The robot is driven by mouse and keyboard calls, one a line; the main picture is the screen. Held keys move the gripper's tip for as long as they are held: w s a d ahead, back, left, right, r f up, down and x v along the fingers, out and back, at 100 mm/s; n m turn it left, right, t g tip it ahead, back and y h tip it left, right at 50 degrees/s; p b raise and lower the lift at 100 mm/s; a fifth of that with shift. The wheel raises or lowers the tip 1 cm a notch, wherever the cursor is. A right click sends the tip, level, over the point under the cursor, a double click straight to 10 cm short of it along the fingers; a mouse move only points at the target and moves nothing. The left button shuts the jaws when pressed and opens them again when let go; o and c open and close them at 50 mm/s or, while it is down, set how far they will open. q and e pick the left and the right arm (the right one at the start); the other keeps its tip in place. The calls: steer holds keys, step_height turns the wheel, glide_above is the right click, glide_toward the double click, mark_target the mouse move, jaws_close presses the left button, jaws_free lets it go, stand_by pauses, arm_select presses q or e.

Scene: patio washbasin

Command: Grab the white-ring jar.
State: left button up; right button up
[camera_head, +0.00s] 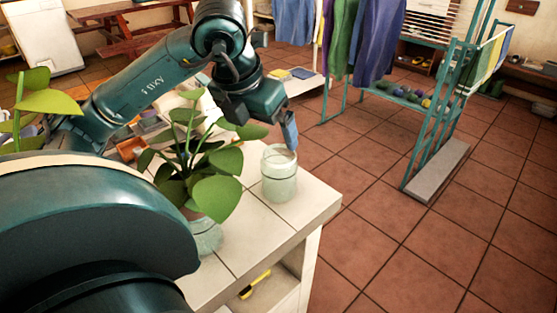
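A pale, whitish-green glass jar (279,178) with a light rim stands upright near the right corner of the tiled counter (318,198). A distinct white ring on it is hard to make out. My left gripper (289,132) reaches over from the left and points down at the jar's mouth, with a blue-grey finger at or just behind the rim. I cannot tell whether it touches the jar, and its opening is not clear. A second greenish jar (208,238) stands nearer, partly hidden by leaves.
A leafy potted plant (192,165) stands just left of the jar, under my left arm. An orange box (130,148) lies farther left. A yellow-handled item (256,284) lies on the shelf below. A teal drying rack (430,120) stands on open tiled floor at right.

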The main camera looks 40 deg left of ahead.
arm_select(q)
steer(key=b, duration=0.1)
glide_toward(280, 161)
steer(key=shift+s+d+f, duration=0.75)
steer(key=shift+d+f, duration=0.05)
steer(key=shift+d, duration=0.05)
steer(key=shift+w+x, duration=0.15)
steer(key=shift+x, duration=1.3)
steer(key=shift+w+x, duration=0.15)
steer(key=shift+x, duration=1.3)
steer(key=shift+d+r, duration=0.1)
steer(key=shift+c, duration=0.5)
steer(key=c, duration=1)
steer(key=shift+r, duration=0.15)
